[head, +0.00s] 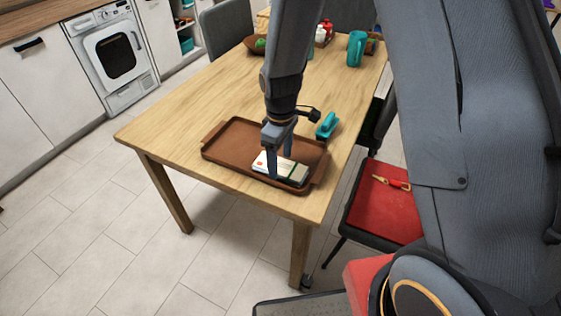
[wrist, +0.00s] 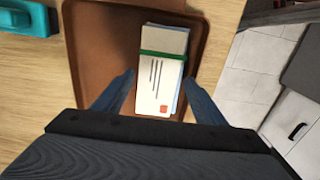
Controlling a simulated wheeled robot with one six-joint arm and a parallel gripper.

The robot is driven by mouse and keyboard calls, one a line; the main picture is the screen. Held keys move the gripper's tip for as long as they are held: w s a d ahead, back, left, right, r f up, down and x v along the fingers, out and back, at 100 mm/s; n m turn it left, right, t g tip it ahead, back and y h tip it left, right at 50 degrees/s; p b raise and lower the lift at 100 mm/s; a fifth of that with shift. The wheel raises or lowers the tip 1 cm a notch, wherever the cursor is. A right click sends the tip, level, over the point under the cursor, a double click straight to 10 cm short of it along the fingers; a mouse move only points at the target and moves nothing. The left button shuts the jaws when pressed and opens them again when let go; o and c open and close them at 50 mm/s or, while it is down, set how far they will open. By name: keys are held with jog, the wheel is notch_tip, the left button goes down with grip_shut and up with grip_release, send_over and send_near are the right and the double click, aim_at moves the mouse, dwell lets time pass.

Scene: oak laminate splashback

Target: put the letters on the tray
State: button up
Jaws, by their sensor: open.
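The letters (head: 278,167) are a stack of white envelopes with a green band, and they lie on the brown tray (head: 232,142) near its front right end. In the wrist view the letters (wrist: 158,85) show dark lines and a red stamp mark, on the tray's (wrist: 100,50) floor. My gripper (head: 281,165) is open just above the letters. In the wrist view my gripper's fingers (wrist: 158,88) stand apart, one on each side of the stack, with a gap on both sides. Part of the stack is hidden behind a finger in the head view.
A teal-handled item (head: 327,125) lies on the wooden table (head: 180,110) beside the tray. A teal mug (head: 356,48), a bowl (head: 256,44) and bottles (head: 324,31) stand at the far end. A chair with a red seat (head: 378,205) stands at the right. The table's left part is clear.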

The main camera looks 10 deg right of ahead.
aim_at(280, 166)
notch_tip(280, 166, up, 10)
jog(key=b, duration=0.2)
jog(key=s+d+r+m, duration=0.1)
jog(key=s+d+m, duration=1)
jog(key=s, duration=0.3)
jog(key=shift+d+r+t, duration=0.25)
jog(key=shift+d+t, duration=0.05)
jog(key=shift+d, duration=0.05)
